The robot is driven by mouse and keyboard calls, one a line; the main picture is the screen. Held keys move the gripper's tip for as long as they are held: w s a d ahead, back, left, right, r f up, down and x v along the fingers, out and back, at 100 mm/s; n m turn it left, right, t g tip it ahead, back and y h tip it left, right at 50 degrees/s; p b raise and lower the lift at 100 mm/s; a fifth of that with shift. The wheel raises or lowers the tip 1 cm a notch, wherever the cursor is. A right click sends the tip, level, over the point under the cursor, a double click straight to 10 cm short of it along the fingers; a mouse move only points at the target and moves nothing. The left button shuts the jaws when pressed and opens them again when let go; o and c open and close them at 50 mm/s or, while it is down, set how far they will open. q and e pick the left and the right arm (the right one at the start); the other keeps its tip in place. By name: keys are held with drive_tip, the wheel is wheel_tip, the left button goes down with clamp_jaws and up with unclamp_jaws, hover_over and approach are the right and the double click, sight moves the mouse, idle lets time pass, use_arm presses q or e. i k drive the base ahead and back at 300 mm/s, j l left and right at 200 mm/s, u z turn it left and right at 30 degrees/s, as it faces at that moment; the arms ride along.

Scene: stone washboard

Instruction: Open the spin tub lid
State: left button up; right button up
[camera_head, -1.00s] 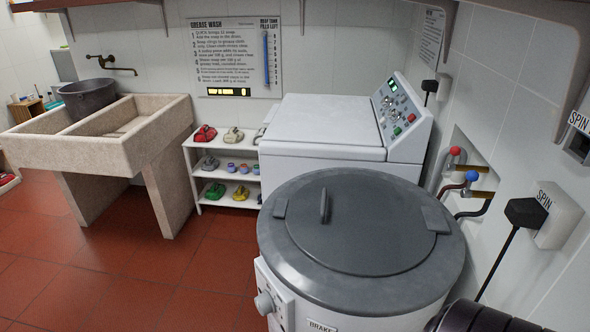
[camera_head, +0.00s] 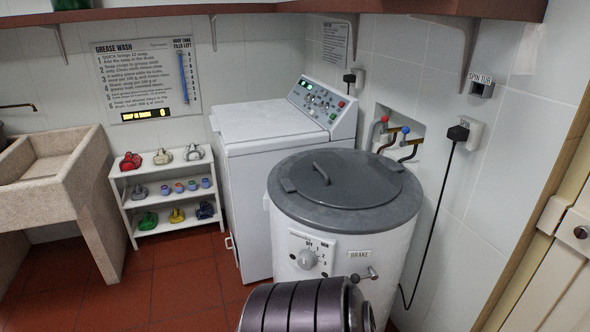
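The spin tub (camera_head: 335,235) is a white round drum with a grey top rim, standing right of the middle. Its dark grey round lid (camera_head: 355,180) lies flat and closed on top. A raised bar handle (camera_head: 321,174) stands on the lid toward its left side. Small grey tabs sit at the lid's left and right edges. The tub's front has a dial (camera_head: 307,259), a BRAKE label and a small lever (camera_head: 364,274). Neither of my grippers is in view. Nothing touches the lid.
A dark ribbed cylinder (camera_head: 292,308), perhaps part of my arm, covers the tub's lower front. A white washing machine (camera_head: 262,125) stands close behind left. A shelf (camera_head: 168,190) and stone sink (camera_head: 50,170) are at left. Taps (camera_head: 392,135) and a plug cord (camera_head: 430,215) are on the right wall.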

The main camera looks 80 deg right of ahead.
sight(344, 179)
drive_tip(key=i+z, duration=0.75)
drive_tip(key=i+j+z, duration=0.35)
drive_tip(key=i+l+z, duration=0.1)
drive_tip(key=z, duration=0.35)
drive_tip(key=i+z, duration=0.55)
drive_tip(key=z, duration=0.3)
drive_tip(key=i+j+z, duration=0.2)
drive_tip(key=z, duration=0.2)
drive_tip(key=i+j+z, duration=0.2)
drive_tip(key=z, duration=0.25)
drive_tip(key=i+j+z, duration=0.2)
drive_tip(key=z, duration=0.2)
